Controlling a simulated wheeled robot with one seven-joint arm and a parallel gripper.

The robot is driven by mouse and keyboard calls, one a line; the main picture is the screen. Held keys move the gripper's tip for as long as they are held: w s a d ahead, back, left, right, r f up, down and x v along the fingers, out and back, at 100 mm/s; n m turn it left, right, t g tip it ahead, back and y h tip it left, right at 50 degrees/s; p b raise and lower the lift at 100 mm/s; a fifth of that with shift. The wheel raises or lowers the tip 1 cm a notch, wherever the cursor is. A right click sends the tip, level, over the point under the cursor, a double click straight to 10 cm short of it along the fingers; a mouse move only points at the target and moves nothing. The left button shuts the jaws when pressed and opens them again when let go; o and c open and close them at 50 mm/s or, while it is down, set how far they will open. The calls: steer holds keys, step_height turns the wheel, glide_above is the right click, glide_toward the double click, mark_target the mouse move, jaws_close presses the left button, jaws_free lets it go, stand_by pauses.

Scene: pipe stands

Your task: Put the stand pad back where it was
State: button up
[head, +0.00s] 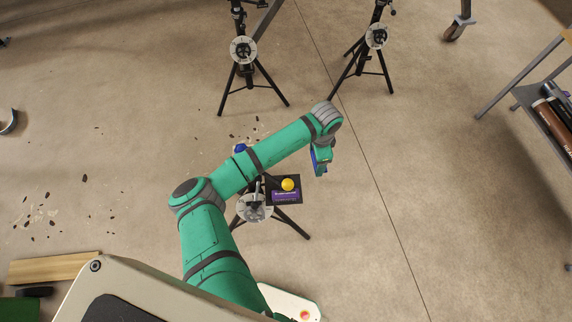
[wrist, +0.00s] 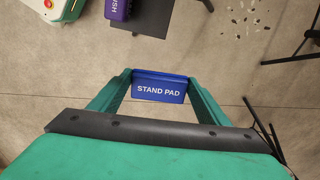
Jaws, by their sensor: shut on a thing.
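The stand pad (wrist: 160,88) is a blue block with white "STAND PAD" lettering, held between my two green fingers in the wrist view. My gripper (head: 320,160) is shut on it, and a blue part of the pad (head: 317,168) shows there in the head view. The gripper is up and to the right of the near pipe stand (head: 255,207), whose black plate (head: 283,200) carries a yellow ball (head: 288,184) and a purple item (head: 285,195). The plate (wrist: 165,18) and the purple item (wrist: 117,8) also show at the top of the wrist view. My arm hides part of the near stand.
Two more tripod stands (head: 244,50) (head: 376,37) are at the back. A shelf cart (head: 545,120) with cylinders is at the right. Debris (head: 38,210) lies on the floor at left near a wooden plank (head: 55,268). Floor at right of the gripper is clear.

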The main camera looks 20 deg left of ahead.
steer(key=s+a+r+m, duration=0.1)
steer(key=s+a+m, duration=0.3)
steer(key=m, duration=0.9)
steer(key=s+a+m, duration=0.3)
steer(key=a+m, duration=0.2)
steer(key=m, duration=0.8)
steer(key=shift+w+f, duration=0.15)
steer(key=shift+f, duration=2.25)
steer(key=shift+w+f, duration=0.1)
steer(key=shift+f, duration=2.3)
steer(key=shift+s+a, duration=0.1)
steer(key=shift+a, duration=0.05)
steer(key=shift+f, duration=0.15)
steer(key=o, duration=0.6)
steer(key=shift+o, duration=0.2)
